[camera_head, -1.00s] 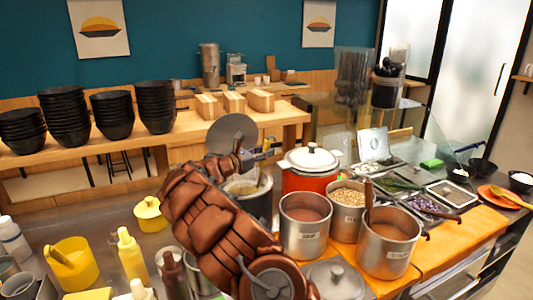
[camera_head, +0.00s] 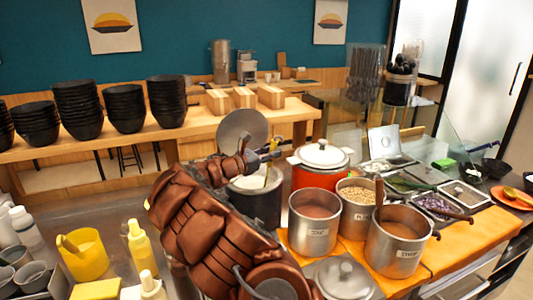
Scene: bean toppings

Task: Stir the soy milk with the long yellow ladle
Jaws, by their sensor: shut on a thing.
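The soy milk pot (camera_head: 266,207) is a dark, open cylinder with pale contents, left of the red pot. Part of it is hidden behind my brown arm. My gripper (camera_head: 268,155) is over the pot's rim and looks shut on the long yellow ladle (camera_head: 268,176). Only a short yellow length of the ladle shows, slanting down into the pot. Its lower end is hidden, and I cannot tell how deep it sits. A round grey lid (camera_head: 242,128) stands upright behind my gripper.
A red pot with a white lid (camera_head: 320,156) stands close on the right. Steel pots (camera_head: 314,232) of toppings crowd the orange counter. Yellow bottles (camera_head: 140,245) and a yellow tub (camera_head: 82,255) stand at front left. Black bowls (camera_head: 125,112) are stacked behind.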

